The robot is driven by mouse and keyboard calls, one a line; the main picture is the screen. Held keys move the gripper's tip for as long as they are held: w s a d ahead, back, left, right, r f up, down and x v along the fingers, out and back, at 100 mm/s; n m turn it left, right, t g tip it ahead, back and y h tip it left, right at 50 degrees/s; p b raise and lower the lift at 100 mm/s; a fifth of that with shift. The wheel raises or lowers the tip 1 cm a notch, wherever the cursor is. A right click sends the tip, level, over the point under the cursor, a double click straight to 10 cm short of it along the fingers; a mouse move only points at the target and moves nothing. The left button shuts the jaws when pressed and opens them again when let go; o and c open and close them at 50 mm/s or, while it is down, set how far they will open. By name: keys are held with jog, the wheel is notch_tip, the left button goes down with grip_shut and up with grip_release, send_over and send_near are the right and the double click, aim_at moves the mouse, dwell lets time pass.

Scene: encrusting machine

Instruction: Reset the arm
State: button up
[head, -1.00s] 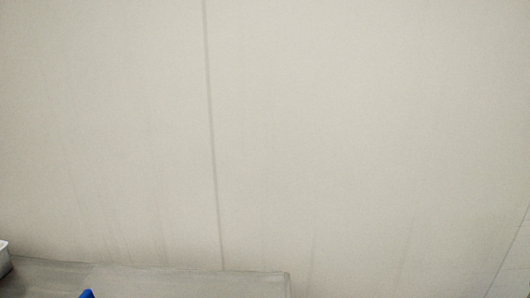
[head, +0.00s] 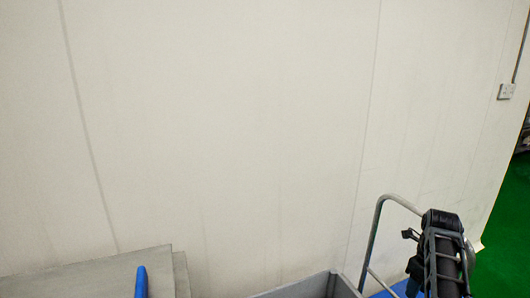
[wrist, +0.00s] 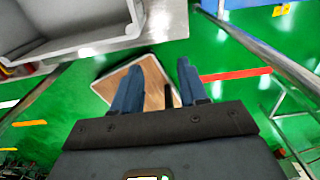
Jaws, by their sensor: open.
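My gripper (wrist: 160,68) shows in the wrist view with its two dark blue fingers spread apart. Nothing is held between them. Beyond the fingers, lower down, is a brown wood-like panel with a pale rim (wrist: 155,88). It looks apart from the fingers. In the head view I cannot make out the gripper for certain. A bright blue tip (head: 141,282) rises at the bottom edge there, and I cannot tell what it belongs to.
The head view shows a pale wall, a grey tabletop (head: 100,277) and a grey bin (head: 342,287). A bent metal rail (head: 378,225) stands beside a dark mechanism (head: 441,250). The wrist view shows a grey container (wrist: 90,40), metal rails (wrist: 255,45) and green floor.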

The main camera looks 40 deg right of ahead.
jog(key=s+a+f+n+t+h+b, duration=0.1)
jog(key=a+f+n+t+h+b, duration=0.15)
jog(key=a+f+n, duration=0.5)
jog(key=s+a+f+n+t+h+b, duration=0.1)
jog(key=s+a+f+n+h, duration=0.2)
jog(key=a+n, duration=0.65)
jog(key=s+a+r+n+t+y+b, duration=0.1)
jog(key=s+a+r+n+t+b, duration=0.2)
jog(key=a+n, duration=0.55)
jog(key=s+a+r+n+t+y, duration=0.15)
jog(key=a+r+n+t, duration=0.35)
jog(key=a, duration=0.6)
jog(key=s+a+r+n+t+y+b, duration=0.1)
jog(key=s+a+r+n+t+y, duration=0.2)
jog(key=s+a+r+n, duration=0.3)
notch_tip(320, 180, up, 5)
jog(key=shift+a+f+n+b, duration=0.1)
jog(key=shift+a+n+b, duration=0.2)
jog(key=shift+a+n, duration=0.85)
jog(key=shift+s+d, duration=0.1)
